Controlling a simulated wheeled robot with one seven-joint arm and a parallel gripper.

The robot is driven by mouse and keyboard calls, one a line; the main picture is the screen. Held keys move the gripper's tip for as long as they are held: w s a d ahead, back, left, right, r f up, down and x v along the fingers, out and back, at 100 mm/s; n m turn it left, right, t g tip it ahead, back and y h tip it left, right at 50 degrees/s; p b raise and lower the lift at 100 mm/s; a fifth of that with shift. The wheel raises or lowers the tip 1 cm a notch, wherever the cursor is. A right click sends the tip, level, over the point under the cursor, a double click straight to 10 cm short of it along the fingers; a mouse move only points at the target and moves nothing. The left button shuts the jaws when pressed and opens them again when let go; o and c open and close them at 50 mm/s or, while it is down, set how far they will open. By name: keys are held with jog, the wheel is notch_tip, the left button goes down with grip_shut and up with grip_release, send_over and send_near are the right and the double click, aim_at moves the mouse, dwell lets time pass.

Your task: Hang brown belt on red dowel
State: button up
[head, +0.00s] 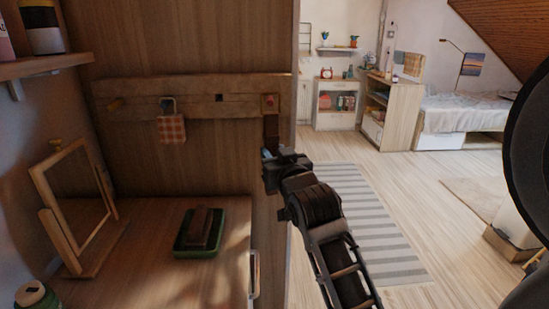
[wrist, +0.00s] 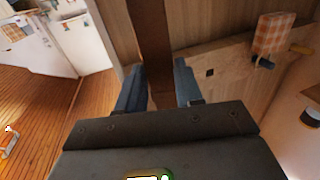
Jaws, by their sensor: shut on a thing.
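The brown belt (head: 271,130) is a dark strap, upright between my gripper and the red dowel on the wall rack. The red dowel (head: 269,99) is at the rack's right end, just above the visible part of the belt. My gripper (head: 268,154) is below it, shut on the belt. In the wrist view the belt (wrist: 152,45) runs up between the blue fingers of my gripper (wrist: 158,84). The red dowel does not show there. I cannot tell whether the belt is around the dowel or only beside it.
The wooden rack (head: 140,85) also bears a yellow dowel (head: 115,104), a black dowel (head: 219,97) and a hanging checkered cloth (head: 171,129). Below are a mirror (head: 78,195) and a green tray (head: 183,246) with a brown block on a cabinet top. Open floor lies right.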

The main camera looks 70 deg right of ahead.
jog(key=shift+w+d+f+b, duration=0.15)
jog(key=shift+w+d, duration=0.2)
jog(key=shift+d, duration=0.5)
jog(key=shift+w+d+b, duration=0.2)
jog(key=shift+w+d, duration=0.15)
jog(key=shift+d, duration=0.5)
jog(key=shift+w+d+f+b, duration=0.15)
jog(key=shift+w+d, duration=0.2)
jog(key=shift+d, duration=0.5)
jog(key=shift+w+d+f, duration=0.3)
jog(key=shift+d+f, duration=0.05)
jog(key=shift+d, duration=0.25)
jog(key=o, duration=1.2)
jog(key=shift+f, duration=0.1)
jog(key=b+v, duration=0.1)
jog(key=v, duration=0.6)
jog(key=shift+s+a+b, duration=0.25)
jog(key=shift+a+b, duration=0.05)
jog(key=shift+a, duration=0.1)
